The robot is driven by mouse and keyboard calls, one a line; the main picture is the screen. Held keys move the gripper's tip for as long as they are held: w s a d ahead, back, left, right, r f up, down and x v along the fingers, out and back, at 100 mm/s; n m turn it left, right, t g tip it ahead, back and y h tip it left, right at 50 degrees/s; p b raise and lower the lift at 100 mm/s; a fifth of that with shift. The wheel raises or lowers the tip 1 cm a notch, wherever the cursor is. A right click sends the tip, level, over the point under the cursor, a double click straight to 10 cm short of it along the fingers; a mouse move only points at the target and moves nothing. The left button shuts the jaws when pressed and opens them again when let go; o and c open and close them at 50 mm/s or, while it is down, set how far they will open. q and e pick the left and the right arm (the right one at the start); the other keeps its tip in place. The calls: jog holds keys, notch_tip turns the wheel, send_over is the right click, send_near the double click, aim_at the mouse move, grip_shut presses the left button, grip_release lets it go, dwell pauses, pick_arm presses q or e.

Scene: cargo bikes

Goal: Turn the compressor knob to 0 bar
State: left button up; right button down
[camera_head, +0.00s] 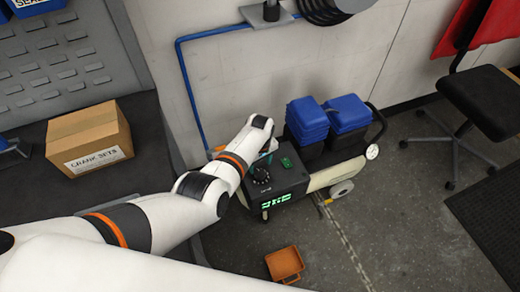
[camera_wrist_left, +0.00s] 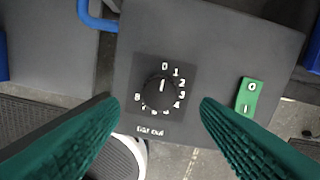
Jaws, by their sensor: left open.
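The compressor (camera_head: 275,187) stands on the floor against the wall, its dark panel facing up. Its black knob (camera_wrist_left: 160,93) sits on a dial numbered 0 to 8 with "bar out" lettering below. The knob's white mark points up, about at the 0. In the head view the knob (camera_head: 261,174) lies just below my left gripper (camera_head: 264,158). In the wrist view the green fingers of my left gripper (camera_wrist_left: 157,100) are open, one on each side of the dial, with the knob between them and apart from it. My right gripper is not in view.
A green switch (camera_wrist_left: 248,96) marked 0 and I sits right of the dial. A blue hose (camera_head: 190,90) runs along the wall. Blue-lidded containers (camera_head: 308,122) stand behind the panel. An orange bin (camera_head: 285,264) lies on the floor; a cardboard box (camera_head: 90,137) sits on the left bench.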

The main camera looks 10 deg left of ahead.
aim_at(260, 173)
pick_arm(q)
notch_tip(260, 173, up, 7)
jog(key=p, duration=0.2)
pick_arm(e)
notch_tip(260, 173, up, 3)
pick_arm(q)
jog(key=shift+r, duration=0.1)
